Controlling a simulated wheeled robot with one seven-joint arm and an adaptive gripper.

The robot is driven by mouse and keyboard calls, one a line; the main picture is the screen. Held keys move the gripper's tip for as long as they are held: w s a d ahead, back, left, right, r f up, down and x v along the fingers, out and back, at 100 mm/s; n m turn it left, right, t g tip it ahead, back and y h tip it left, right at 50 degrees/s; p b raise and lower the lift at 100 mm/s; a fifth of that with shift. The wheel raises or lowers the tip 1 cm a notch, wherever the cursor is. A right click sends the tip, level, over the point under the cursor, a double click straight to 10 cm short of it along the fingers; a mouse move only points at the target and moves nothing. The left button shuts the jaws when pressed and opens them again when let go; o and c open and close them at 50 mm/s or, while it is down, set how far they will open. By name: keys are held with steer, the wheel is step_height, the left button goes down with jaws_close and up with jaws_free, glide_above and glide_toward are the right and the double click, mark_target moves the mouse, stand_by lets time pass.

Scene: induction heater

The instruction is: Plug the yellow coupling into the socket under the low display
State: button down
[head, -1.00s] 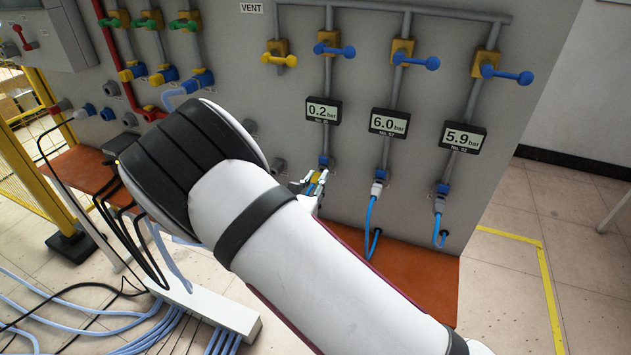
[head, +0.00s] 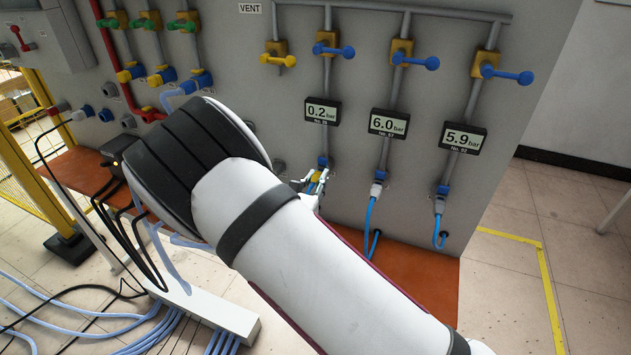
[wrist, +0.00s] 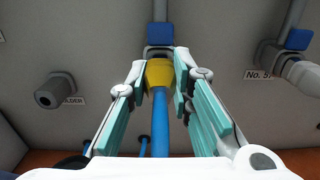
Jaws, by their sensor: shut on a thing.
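The yellow coupling (wrist: 159,74) is in the wrist view, on the end of a blue hose (wrist: 161,120). My gripper (wrist: 160,70) is shut on the coupling from both sides. The coupling sits right below the grey socket (wrist: 159,51) under a blue fitting (wrist: 160,36). It appears to touch the socket, but I cannot tell how deep it sits. In the head view, the low display (head: 322,111) reads 0.2 bar, and the blue fitting (head: 323,162) is below it. My gripper (head: 316,183) is there, largely hidden by my arm; the yellow coupling (head: 316,176) shows slightly.
Two displays reading 6.0 (head: 388,123) and 5.9 (head: 463,136) stand to the right, with hoses plugged in below. Blue valve handles (head: 416,62) stick out above. In the wrist view, a grey port (wrist: 55,92) is at left and a neighbouring connector (wrist: 290,68) at right.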

steer(key=shift+w, duration=0.2)
steer(key=c, duration=1.3)
jaws_free()
steer(key=shift+c, duration=0.2)
steer(key=v, duration=1.2)
steer(key=s+d+r+m+g+h, duration=0.2)
steer(key=d+r+m+g, duration=0.2)
steer(key=d+m, duration=0.3)
steer(key=s+d+r+m+g+h, duration=0.1)
steer(key=s+d+r+m+g, duration=0.3)
steer(key=d, duration=0.5)
steer(key=s+d+r+m+g+h, duration=0.1)
steer(key=d+r+m+g+h, duration=0.1)
steer(key=d+r+m+g, duration=0.4)
steer(key=s+d+r+m+g+y, duration=0.1)
steer(key=s+d+r+m+y, duration=0.2)
steer(key=s+d+m+y, duration=0.45)
steer(key=s+a+r+m+t+y, duration=0.3)
steer(key=s+r+m, duration=0.4)
steer(key=s, duration=0.3)
steer(key=shift+s+a+t+y, duration=0.15)
steer(key=shift+a+t+y, duration=0.2)
steer(key=shift+a, duration=0.35)
